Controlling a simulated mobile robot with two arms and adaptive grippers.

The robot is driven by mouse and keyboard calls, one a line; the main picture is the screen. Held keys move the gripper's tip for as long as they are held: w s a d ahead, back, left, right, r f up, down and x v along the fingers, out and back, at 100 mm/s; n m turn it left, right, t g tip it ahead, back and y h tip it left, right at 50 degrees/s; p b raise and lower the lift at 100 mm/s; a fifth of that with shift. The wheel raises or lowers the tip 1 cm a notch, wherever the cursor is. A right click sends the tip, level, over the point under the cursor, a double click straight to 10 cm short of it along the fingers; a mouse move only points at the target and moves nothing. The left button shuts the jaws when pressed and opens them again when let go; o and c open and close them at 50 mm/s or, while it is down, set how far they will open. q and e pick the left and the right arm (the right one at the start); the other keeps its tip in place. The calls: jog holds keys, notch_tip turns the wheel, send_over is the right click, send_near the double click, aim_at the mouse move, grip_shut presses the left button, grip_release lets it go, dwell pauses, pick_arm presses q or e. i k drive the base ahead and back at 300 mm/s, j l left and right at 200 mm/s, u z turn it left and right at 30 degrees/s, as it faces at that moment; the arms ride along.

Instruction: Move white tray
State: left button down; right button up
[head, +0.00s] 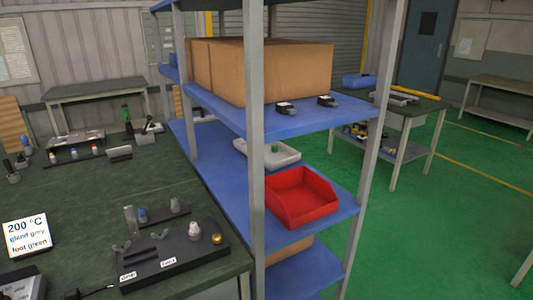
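A white tray (258,158) sits on the middle blue shelf, partly hidden behind the grey shelf post. It holds a small green object (275,148) and other contents too small to make out. Neither of my grippers shows in the head view.
A red bin (301,196) stands in front of the tray on the same shelf (238,218). Cardboard boxes (290,72) fill the shelf above. Grey posts (256,120) flank the rack. A dark workbench (85,205) with a black fixture (170,253) is at left; green floor is open at right.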

aim_at(285, 155)
jog(key=i+l+z, duration=0.35)
jog(key=l+z, duration=0.15)
jog(key=i+l+z, duration=0.6)
jog(key=i+z, duration=0.8)
jog(key=i+u, duration=0.35)
jog(key=i, duration=0.2)
jog(key=i+l+u, duration=0.1)
jog(key=i+u, duration=0.3)
jog(key=i, duration=0.15)
jog(key=i+l+u, duration=0.35)
jog(key=i, duration=0.2)
jog(key=i+j+u, duration=0.15)
jog(key=u, duration=0.25)
jog(key=i+u, duration=0.6)
jog(key=u, duration=0.25)
jog(key=i+l+u, duration=0.1)
jog(key=i+u, duration=0.15)
jog(key=u, duration=0.15)
jog(key=i+l+u, duration=0.2)
jog(key=u, duration=0.2)
